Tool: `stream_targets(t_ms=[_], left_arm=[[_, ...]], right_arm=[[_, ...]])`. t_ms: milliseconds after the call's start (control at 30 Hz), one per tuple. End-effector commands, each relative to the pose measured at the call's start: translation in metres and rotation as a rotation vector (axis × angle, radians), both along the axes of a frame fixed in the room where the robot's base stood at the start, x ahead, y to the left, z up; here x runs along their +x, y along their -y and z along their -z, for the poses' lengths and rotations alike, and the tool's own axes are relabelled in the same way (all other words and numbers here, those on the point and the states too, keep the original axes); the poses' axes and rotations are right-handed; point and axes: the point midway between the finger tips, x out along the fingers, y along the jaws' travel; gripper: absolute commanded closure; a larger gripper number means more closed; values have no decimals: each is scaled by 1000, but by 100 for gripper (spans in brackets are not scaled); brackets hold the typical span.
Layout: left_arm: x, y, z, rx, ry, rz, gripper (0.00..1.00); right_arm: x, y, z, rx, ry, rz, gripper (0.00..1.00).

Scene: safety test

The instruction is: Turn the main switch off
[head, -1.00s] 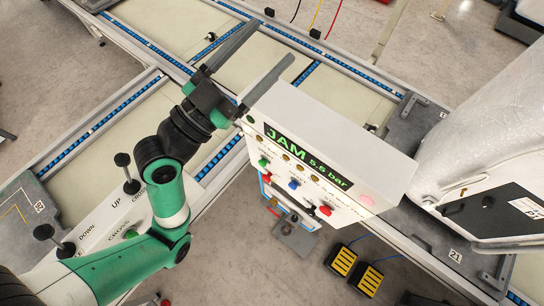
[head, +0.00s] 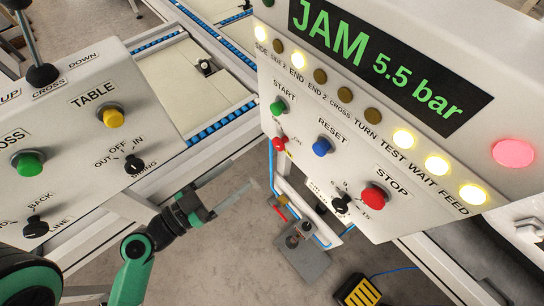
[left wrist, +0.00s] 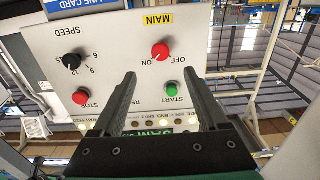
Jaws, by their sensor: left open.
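The main switch is a red rotary knob (left wrist: 160,51) under a yellow MAIN label in the left wrist view, where the panel appears upside down. OFF and ON are printed beside it. Its pale mark seems to lie on the ON side, but it is small. In the head view the knob (head: 279,141) is on the lower left of the white control box (head: 268,95). My left gripper (head: 243,176) is open and empty, below and left of the knob in the head view. In the left wrist view its fingers (left wrist: 160,75) point toward the panel, with the knob between and beyond their tips.
A green START button (head: 277,107), blue RESET button (head: 322,147), red STOP button (head: 375,197) and black speed knob (head: 341,204) share the panel. The display (head: 385,60) reads JAM 5.5 bar. Another control panel (head: 75,150) stands at the left. A yellow pedal (head: 358,292) is on the floor.

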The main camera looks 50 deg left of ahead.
Motion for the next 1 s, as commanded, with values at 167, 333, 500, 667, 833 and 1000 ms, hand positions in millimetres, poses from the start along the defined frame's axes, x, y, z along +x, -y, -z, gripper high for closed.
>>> stream_targets(t_ms=[167, 333, 500, 667, 833, 1000], left_arm=[[9, 0, -3, 1, -3, 4, 24], [36, 2, -7, 3, 2, 10, 24], [78, 0, -7, 3, 2, 6, 24], [105, 0, -4, 2, 1, 3, 24], [116, -1, -2, 1, 0, 1, 24], [117, -1, -2, 0, 0, 1, 24]], right_arm=[[0, 0, -8, 0, 1, 0, 50], [0, 0, -21, 0, 0, 0, 50], [0, 0, -35, 0, 0, 0, 50], [0, 0, -40, 0, 0, 0, 50], [0, 0, -42, 0, 0, 0, 50], [0, 0, -41, 0, 0, 0, 50]])
